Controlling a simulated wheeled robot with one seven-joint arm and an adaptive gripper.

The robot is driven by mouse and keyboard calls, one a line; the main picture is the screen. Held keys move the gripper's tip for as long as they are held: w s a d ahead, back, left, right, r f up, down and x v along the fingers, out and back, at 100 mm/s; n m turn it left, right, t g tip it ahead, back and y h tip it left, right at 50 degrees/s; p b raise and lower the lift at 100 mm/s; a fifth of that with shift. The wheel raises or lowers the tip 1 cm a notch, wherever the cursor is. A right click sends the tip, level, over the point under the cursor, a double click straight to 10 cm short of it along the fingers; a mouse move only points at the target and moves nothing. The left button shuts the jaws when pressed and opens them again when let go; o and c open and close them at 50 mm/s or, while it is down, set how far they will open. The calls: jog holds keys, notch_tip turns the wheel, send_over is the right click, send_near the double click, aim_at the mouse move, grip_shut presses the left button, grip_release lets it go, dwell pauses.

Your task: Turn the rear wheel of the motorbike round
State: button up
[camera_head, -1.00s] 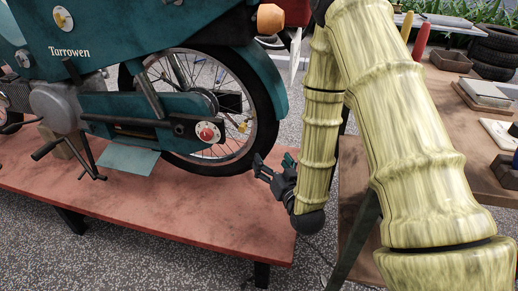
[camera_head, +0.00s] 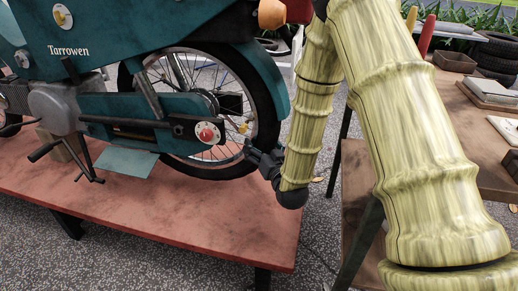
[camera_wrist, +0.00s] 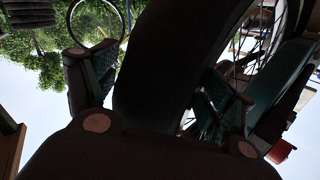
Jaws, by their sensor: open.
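The teal motorbike (camera_head: 130,35) stands on a red-brown platform (camera_head: 150,220). Its rear wheel (camera_head: 266,105), with a black tyre, thin spokes and a red-centred hub, faces me under the teal fender. My gripper (camera_head: 254,153) is at the lower right side of the tyre. In the wrist view my gripper (camera_wrist: 158,82) is open, with one finger on each side of the dark tyre (camera_wrist: 165,50). I cannot tell whether either finger touches the rubber. The spokes show beyond the right finger. My own arm hides part of the area right of the wheel.
A wooden workbench (camera_head: 448,105) with trays stands on the right, with stacked tyres (camera_head: 497,55) behind it. The teal fender (camera_head: 270,75) covers the upper right of the wheel. The platform's front is clear, and a pedal (camera_head: 45,150) sticks out at left.

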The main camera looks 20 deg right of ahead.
aim_at(268, 131)
jog(key=shift+r, duration=0.1)
jog(key=c, duration=1.3)
jog(key=r+p, duration=0.2)
jog(key=p, duration=0.1)
jog(key=d+r+n+g+p, duration=0.1)
jog(key=r+p, duration=0.1)
jog(key=p, duration=0.1)
jog(key=d+r+n+p, duration=0.1)
jog(key=r+p, duration=0.2)
jog(key=shift+s+g+h, duration=0.3)
jog(key=shift+s, duration=0.1)
jog(key=shift+f, duration=0.1)
jog(key=o, duration=1.3)
jog(key=shift+d+f, duration=0.1)
jog(key=shift+a, duration=0.25)
jog(key=shift+f, duration=0.1)
jog(key=shift+s, duration=0.15)
jog(key=s+r, duration=0.2)
jog(key=s, duration=0.9)
jog(key=shift+s, duration=0.35)
